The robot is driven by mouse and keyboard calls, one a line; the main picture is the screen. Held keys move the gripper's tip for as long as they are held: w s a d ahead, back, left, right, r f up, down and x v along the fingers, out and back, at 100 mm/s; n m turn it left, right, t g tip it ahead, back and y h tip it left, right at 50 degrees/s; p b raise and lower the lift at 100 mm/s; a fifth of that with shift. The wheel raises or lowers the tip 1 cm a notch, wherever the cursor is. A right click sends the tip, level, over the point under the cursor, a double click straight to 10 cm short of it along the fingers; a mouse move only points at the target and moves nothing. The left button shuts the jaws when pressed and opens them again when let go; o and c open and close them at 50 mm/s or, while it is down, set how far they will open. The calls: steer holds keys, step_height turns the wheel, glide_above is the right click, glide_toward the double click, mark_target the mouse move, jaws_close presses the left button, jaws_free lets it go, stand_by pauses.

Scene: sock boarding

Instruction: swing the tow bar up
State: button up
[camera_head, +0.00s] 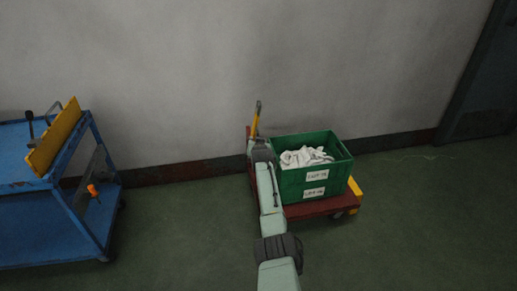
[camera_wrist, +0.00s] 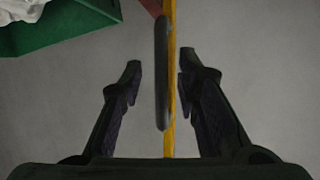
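The tow bar (camera_head: 255,125) is a yellow rod with a dark grip at its top. In the head view it stands near upright at the left end of a red cart (camera_head: 310,210). In the wrist view the yellow rod (camera_wrist: 169,145) and the dark grip (camera_wrist: 161,75) run lengthwise between my fingers. My gripper (camera_wrist: 159,76) is open, with a gap left of the grip; the right finger is close beside the rod. Contact and depth cannot be told. In the head view my arm hides the fingers and the bar's lower end.
A green crate (camera_head: 308,186) with white socks (camera_head: 305,157) and labels sits on the cart, right of my arm. A blue trolley (camera_head: 62,205) with a yellow board (camera_head: 53,138) stands at the left. The wall is close behind. Green floor is free between trolley and cart.

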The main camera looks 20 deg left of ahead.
steer(key=v, duration=1.1)
steer(key=shift+d, duration=0.15)
steer(key=shift+r, duration=0.1)
